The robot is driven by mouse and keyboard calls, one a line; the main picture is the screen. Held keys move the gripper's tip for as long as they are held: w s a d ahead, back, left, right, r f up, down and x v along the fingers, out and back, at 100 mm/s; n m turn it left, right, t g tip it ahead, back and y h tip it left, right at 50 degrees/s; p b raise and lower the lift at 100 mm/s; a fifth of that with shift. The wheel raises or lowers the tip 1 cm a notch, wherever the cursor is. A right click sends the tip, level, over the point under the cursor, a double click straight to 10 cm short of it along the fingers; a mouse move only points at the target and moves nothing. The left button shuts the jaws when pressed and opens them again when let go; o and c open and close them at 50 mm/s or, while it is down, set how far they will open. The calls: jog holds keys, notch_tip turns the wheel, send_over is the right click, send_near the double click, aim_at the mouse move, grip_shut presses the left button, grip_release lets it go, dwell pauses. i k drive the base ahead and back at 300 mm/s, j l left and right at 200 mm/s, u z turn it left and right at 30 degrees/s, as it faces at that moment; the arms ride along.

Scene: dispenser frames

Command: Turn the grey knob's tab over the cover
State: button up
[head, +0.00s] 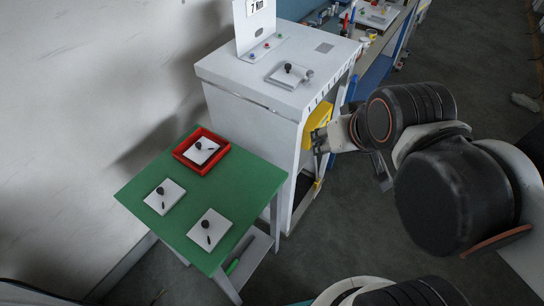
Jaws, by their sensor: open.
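The grey knob (309,75) is small and sits on top of the white cabinet, at the right edge of a flat light-grey cover plate (275,75). The cover has a black round knob (288,67) standing on it. The grey knob is too small here to tell which way its tab points. My gripper (350,162) is open and empty. It hangs beside the cabinet's right side, lower than the top and to the right of the grey knob, touching neither knob nor cover.
A white upright sign panel (256,28) with coloured buttons stands at the cabinet's back. A green table (150,215) at left holds white plates with black knobs and a red tray (177,154). A yellow bin (317,119) sits inside the cabinet. Floor right is largely open.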

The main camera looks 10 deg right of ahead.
aim_at(309, 74)
jog(key=i+j+z, duration=0.1)
jog(key=i+z, duration=0.2)
jog(key=i, duration=0.55)
